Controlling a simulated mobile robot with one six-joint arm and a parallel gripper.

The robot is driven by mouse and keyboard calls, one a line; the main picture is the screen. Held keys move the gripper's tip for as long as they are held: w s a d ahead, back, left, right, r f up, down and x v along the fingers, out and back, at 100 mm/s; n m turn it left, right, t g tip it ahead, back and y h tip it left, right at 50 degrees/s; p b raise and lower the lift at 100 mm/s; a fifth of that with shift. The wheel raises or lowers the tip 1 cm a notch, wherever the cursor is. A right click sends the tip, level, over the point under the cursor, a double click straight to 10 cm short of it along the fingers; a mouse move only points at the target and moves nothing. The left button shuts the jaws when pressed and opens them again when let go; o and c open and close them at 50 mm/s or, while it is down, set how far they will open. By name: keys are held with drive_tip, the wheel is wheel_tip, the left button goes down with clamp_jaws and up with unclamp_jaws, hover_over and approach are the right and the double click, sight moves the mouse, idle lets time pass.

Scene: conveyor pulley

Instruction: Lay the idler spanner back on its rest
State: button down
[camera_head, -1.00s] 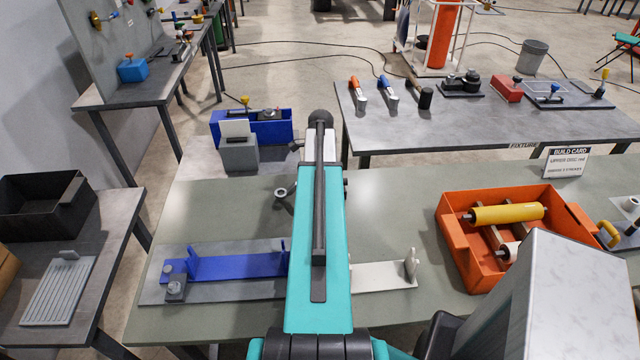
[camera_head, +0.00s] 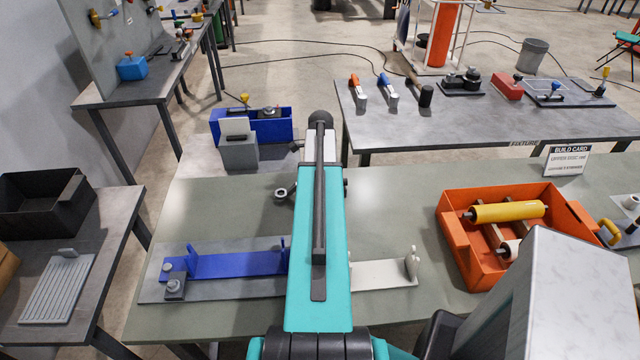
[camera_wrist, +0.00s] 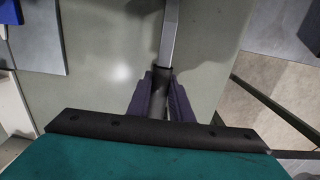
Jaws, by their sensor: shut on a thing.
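The idler spanner shows in the wrist view as a dark grip with a flat silver shank (camera_wrist: 169,42) running up out of the frame. My gripper (camera_wrist: 161,78) is shut on its dark grip, one finger on each side, above the green bench top. In the head view a small grey ring end (camera_head: 281,193), likely the spanner's, shows left of my arm. My arm hides the gripper and the rest of the spanner there. I cannot tell which thing is the spanner's rest.
A blue bracket (camera_head: 238,265) on a grey plate lies at the bench's front left, with a pale bracket (camera_head: 385,275) right of my arm. An orange tray (camera_head: 455,235) with rollers stands right. A grey block (camera_head: 239,154) and blue bin (camera_head: 272,130) stand behind.

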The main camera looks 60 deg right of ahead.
drive_tip(key=shift+f, duration=0.45)
idle(0.3)
drive_tip(key=c, duration=1.5)
unclamp_jaws()
drive_tip(key=shift+r, duration=0.1)
drive_tip(key=shift+r+p, duration=2.15)
drive_tip(key=shift+r, duration=1.8)
drive_tip(key=shift+s, duration=0.15)
